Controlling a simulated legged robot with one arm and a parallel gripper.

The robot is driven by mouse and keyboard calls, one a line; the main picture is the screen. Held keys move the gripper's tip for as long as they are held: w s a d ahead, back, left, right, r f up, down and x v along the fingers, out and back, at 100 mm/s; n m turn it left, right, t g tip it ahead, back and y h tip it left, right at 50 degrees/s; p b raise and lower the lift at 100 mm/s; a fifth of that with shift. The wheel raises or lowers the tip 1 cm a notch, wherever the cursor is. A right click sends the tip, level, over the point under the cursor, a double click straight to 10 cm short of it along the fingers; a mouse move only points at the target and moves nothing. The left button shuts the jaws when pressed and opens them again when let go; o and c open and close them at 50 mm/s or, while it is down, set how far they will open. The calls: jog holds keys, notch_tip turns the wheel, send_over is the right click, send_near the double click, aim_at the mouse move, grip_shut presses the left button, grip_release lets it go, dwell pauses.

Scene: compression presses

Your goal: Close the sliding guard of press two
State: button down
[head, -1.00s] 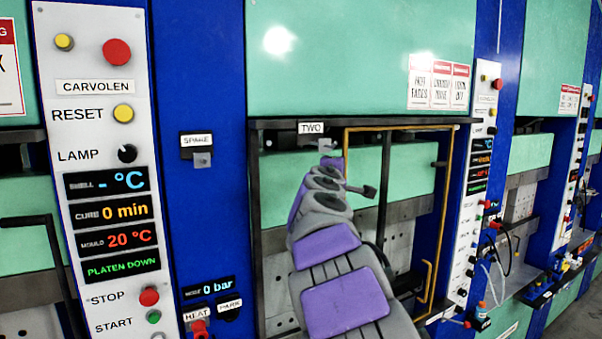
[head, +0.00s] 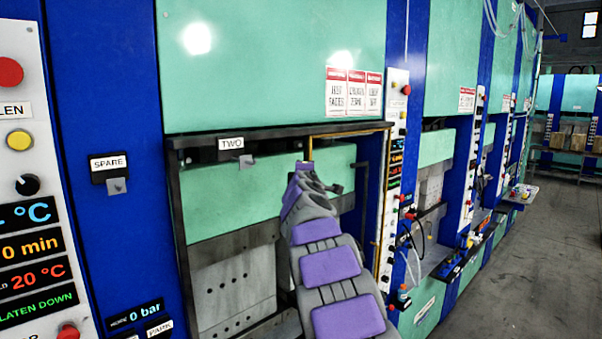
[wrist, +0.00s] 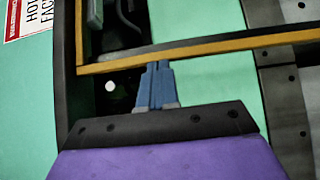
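Press two, labelled TWO (head: 231,144), has a wide opening in its front. Its sliding guard, an orange-yellow frame (head: 345,132), stands at the right part of the opening. The left part is uncovered and shows a grey platen (head: 235,285). My purple and grey arm reaches up to the guard's left post and hides most of that post. In the wrist view, my blue gripper fingers (wrist: 157,84) are together, with tips at the edge of the guard's post (wrist: 215,46), near its upper corner. They seem to touch it from the left side; a grip is not visible.
A control column (head: 393,170) with knobs stands right of the opening. A spare panel (head: 110,168) and another control column (head: 25,180) are at left. More presses line up to the right, beside a clear floor (head: 530,250).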

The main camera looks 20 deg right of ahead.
jog(key=shift+d, duration=0.1)
jog(key=w+a+b+v, duration=0.1)
jog(key=b+v, duration=0.4)
jog(key=v, duration=0.7)
jog(key=shift+s+a, duration=0.15)
jog(key=shift+a, duration=0.8)
